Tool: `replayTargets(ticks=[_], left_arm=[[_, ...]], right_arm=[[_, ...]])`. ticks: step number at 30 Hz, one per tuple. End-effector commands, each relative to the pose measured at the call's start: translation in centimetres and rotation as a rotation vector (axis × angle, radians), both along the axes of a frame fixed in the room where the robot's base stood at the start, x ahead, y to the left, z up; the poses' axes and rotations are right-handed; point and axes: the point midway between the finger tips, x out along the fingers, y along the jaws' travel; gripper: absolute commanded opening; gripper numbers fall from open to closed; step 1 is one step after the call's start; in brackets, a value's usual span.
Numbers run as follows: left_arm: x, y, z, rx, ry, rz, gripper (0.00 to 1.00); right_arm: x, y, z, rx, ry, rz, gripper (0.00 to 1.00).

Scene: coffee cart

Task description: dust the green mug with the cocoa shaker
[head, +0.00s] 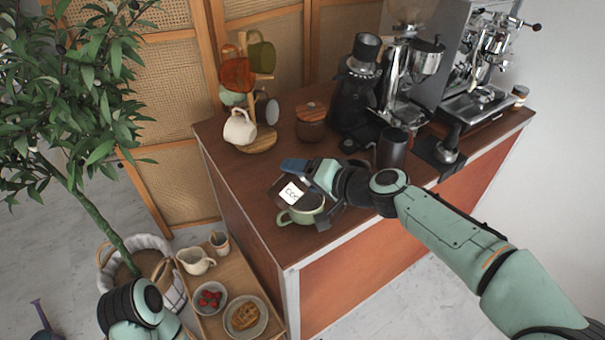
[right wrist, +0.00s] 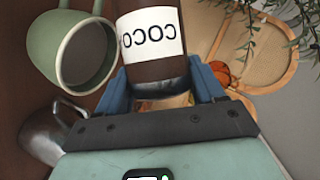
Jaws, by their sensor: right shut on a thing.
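The cocoa shaker (head: 291,192) is dark brown with a white label. My right gripper (head: 309,186) is shut on it and holds it tilted by the green mug (head: 298,217). In the right wrist view the shaker's label (right wrist: 152,36) shows between the blue fingers, and the green mug (right wrist: 78,48) is beside it at upper left, with its open mouth visible. The mug stands on the cart top near the front left corner; the shaker and gripper hide part of it in the head view. I cannot tell whether powder is falling. My left gripper is out of view.
A mug tree with several mugs (head: 239,128) and a brown lidded jar (head: 311,122) stand behind. A dark cup (head: 392,148), grinder (head: 357,85) and espresso machine (head: 480,100) are to the right. A low wooden tray (head: 212,330) with food bowls is below left, beside a plant.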

Motion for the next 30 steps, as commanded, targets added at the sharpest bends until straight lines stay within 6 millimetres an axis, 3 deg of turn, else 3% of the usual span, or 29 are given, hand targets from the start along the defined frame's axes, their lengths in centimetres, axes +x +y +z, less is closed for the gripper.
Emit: replayTargets(ticks=[30], left_arm=[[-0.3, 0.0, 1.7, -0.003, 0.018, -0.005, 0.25]], right_arm=[[0.1, -0.1, 1.1, -0.149, -0.101, 0.001, 0.28]])
